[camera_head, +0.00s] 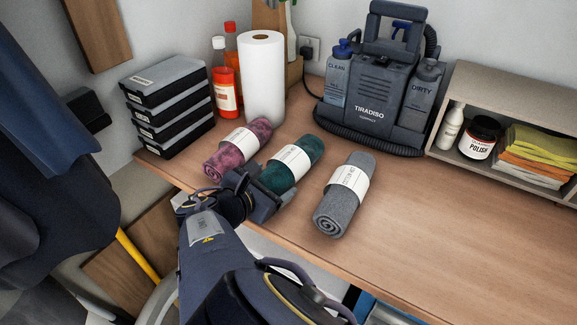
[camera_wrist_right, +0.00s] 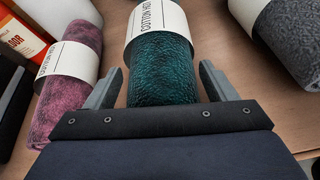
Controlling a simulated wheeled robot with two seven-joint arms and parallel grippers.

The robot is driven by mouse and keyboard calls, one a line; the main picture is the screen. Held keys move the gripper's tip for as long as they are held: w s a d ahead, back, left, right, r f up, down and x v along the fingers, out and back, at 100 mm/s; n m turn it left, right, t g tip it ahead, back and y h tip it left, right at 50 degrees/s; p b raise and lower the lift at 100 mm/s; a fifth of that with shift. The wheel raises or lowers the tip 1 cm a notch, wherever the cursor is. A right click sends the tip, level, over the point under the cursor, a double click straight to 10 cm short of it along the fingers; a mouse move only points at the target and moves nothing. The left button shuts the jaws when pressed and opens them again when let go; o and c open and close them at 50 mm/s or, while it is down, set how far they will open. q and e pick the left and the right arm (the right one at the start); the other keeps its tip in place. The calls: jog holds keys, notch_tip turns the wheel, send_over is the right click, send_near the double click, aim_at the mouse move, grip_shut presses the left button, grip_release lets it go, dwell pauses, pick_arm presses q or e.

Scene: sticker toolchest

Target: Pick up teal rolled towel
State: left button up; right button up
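The teal rolled towel (camera_head: 290,164) lies on the wooden table with a white paper band around it, between a pink rolled towel (camera_head: 238,148) and a grey rolled towel (camera_head: 345,194). My right gripper (camera_head: 267,188) is at its near end. In the right wrist view, the teal towel (camera_wrist_right: 165,68) lies between the two fingers of my right gripper (camera_wrist_right: 160,88). The fingers are spread, with a small gap showing on the right side; the left finger is close to the towel's side. My left gripper is not in view.
Stacked black boxes (camera_head: 168,104), red bottles (camera_head: 228,82) and a paper towel roll (camera_head: 264,80) stand at the back left. A grey cleaning machine (camera_head: 375,97) stands behind the towels. A shelf (camera_head: 513,88) with a polish jar and folded cloths is at right. The front right tabletop (camera_head: 460,230) is clear.

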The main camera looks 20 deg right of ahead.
jog(key=c, duration=0.7)
jog(key=shift+r, duration=0.1)
